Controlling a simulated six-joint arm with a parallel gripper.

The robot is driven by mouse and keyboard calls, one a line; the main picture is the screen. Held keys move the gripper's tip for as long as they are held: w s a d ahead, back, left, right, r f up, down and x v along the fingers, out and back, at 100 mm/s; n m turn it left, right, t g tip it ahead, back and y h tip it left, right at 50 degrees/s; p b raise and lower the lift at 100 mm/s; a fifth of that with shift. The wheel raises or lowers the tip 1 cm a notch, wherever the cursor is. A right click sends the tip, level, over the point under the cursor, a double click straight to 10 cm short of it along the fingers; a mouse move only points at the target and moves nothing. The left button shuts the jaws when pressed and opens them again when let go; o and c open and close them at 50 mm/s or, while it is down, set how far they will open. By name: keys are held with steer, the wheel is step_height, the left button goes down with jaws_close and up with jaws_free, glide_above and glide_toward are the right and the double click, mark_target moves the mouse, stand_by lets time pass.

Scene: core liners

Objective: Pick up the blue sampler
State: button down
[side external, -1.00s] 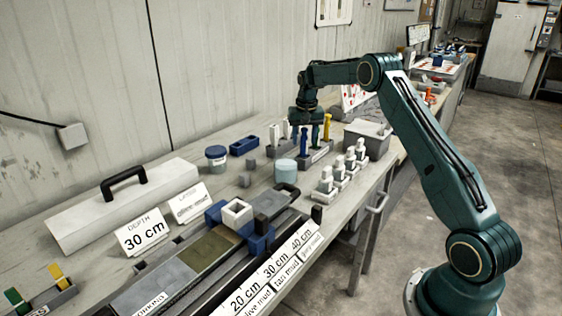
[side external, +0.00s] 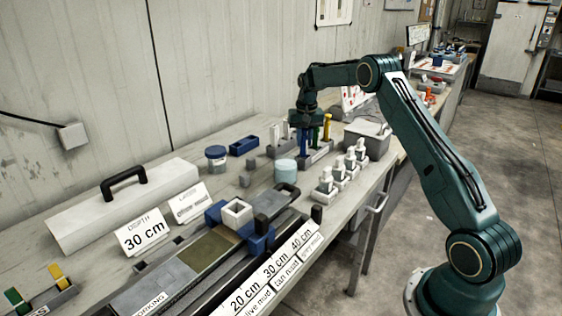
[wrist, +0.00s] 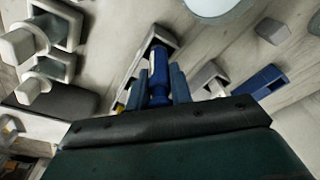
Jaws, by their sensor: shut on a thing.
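The blue sampler (side external: 304,143) stands upright in a grey rack (side external: 318,155) on the bench in the side view. My gripper (side external: 308,134) is over the rack, pointing down, with its fingers around the sampler's upper part. In the wrist view the blue sampler (wrist: 158,72) sits between the two fingers of my gripper (wrist: 160,82), which are shut on it. Its lower end appears to be still in the rack. A yellow sampler (side external: 328,124) stands close to the right of my gripper.
White pieces (side external: 285,131) stand just left of the rack. A grey bin (side external: 370,140) is right of the rack.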

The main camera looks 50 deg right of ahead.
steer(key=shift+r, duration=5.05)
steer(key=shift+a, duration=0.1)
